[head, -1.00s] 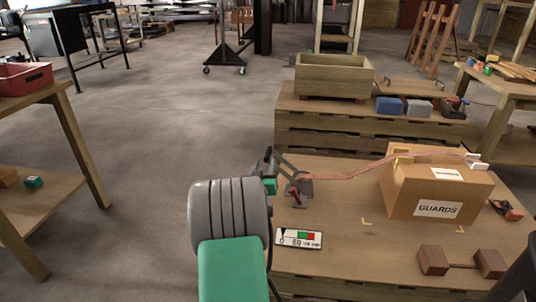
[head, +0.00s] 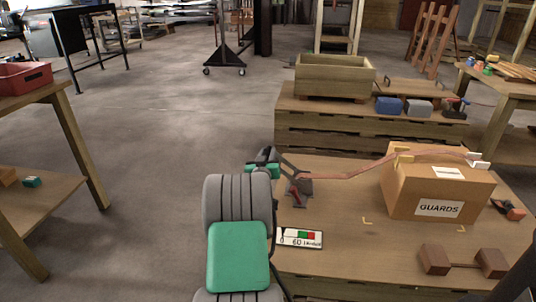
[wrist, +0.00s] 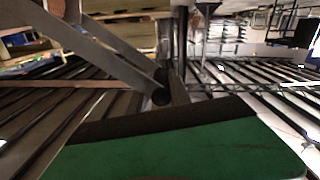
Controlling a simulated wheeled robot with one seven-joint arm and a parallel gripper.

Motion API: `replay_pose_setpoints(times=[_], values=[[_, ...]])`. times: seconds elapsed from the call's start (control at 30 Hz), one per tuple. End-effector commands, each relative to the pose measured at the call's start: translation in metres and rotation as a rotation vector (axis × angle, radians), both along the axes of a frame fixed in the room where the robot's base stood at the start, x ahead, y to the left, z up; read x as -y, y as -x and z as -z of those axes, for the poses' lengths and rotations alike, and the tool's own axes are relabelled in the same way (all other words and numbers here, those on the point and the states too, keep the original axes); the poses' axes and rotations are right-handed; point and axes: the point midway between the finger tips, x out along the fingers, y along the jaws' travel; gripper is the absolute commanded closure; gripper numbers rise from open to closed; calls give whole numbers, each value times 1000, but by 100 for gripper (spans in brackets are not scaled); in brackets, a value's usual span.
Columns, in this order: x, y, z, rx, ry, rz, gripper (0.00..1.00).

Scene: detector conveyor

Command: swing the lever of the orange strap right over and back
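The orange strap (head: 355,174) runs from a grey ratchet (head: 304,186) on the pallet top across the cardboard box marked GUARDS (head: 425,192). The ratchet's grey lever (head: 287,168) slants up and left from it. My gripper (head: 266,160), dark with green parts, is at the lever's free end. In the wrist view the lever's grey side bars (wrist: 108,50) come in from the upper left to a dark round end (wrist: 161,96), close to a dark-edged green gripper part. Contact with the lever and the finger gap cannot be made out.
A gauge card (head: 299,238) lies near the pallet's left edge, by my arm. A brown wooden dumbbell-shaped piece (head: 437,259) lies at the front right. A wooden crate (head: 334,76) stands on the pallet behind. Bare pallet top lies in front of the box.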

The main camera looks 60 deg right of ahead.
Motion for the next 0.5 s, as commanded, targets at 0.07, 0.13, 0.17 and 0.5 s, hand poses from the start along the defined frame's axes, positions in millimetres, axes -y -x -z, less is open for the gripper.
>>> replay_pose_setpoints(times=[0.07,0.13,0.17,0.5], values=[[0,0,0,0,0,-1,87],[0,0,0,0,0,-1,93],[0,0,0,0,0,-1,95],[0,-1,0,1,0,-1,100]])
